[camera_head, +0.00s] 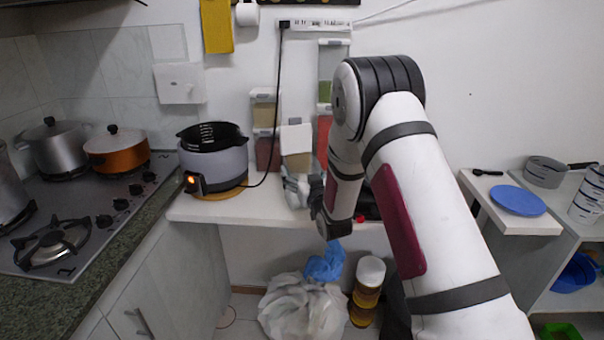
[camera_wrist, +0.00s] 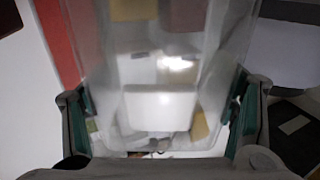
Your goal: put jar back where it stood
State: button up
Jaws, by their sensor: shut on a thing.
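A clear jar with a white lid and tan contents (camera_head: 296,158) is upright in front of the wall dispensers in the head view. My gripper (camera_head: 300,188) is at its lower end, partly hidden by my arm. In the wrist view the clear jar (camera_wrist: 160,70) fills the space between the two green-lined fingers of my gripper (camera_wrist: 165,112), which is shut on it. Whether the jar's base touches the counter cannot be told.
Other dispensers stand around it: a beige one (camera_head: 263,113), a dark red one (camera_head: 267,152), a green-filled one (camera_head: 331,65) and a red one (camera_head: 323,135). A narrow white counter (camera_head: 240,210) lies below.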

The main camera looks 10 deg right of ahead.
jog(key=shift+f, duration=0.15)
jog(key=o, duration=1.5)
jog(key=shift+s+r, duration=0.2)
jog(key=s, duration=1.2)
jog(key=s+d+r+g+h, duration=0.1)
jog(key=s+d+r+g, duration=0.1)
jog(key=s+r+g, duration=0.65)
jog(key=s+a+r+g, duration=0.1)
jog(key=s+r+g, duration=0.1)
jog(key=s, duration=1.4)
jog(key=s+r+g, duration=0.3)
jog(key=s+g, duration=0.1)
jog(key=s, duration=1.2)
jog(key=shift+a+m, duration=0.4)
